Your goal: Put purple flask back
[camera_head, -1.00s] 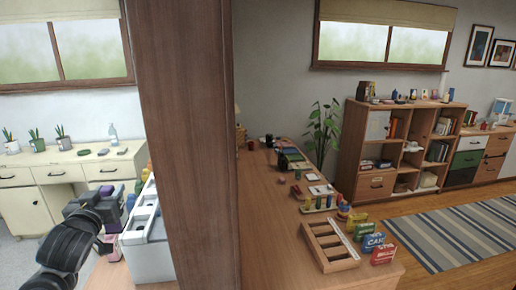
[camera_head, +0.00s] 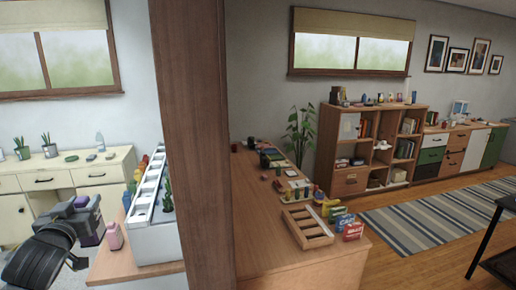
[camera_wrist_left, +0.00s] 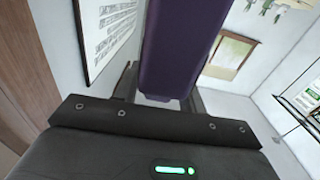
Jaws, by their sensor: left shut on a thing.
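My left gripper (camera_head: 88,218) is at the lower left of the head view, beside the white rack. It is shut on the purple flask (camera_wrist_left: 180,50), which fills the top middle of the left wrist view between the fingers. In the head view only a small purple part (camera_head: 97,231) shows at the gripper, the rest hidden. My right gripper is not in view.
A white slotted rack (camera_head: 150,235) with colored items stands right of the gripper. A wide wooden post (camera_head: 190,140) blocks the middle. A long wooden counter (camera_head: 270,235) holds a wooden tray (camera_head: 308,228) and colored boxes.

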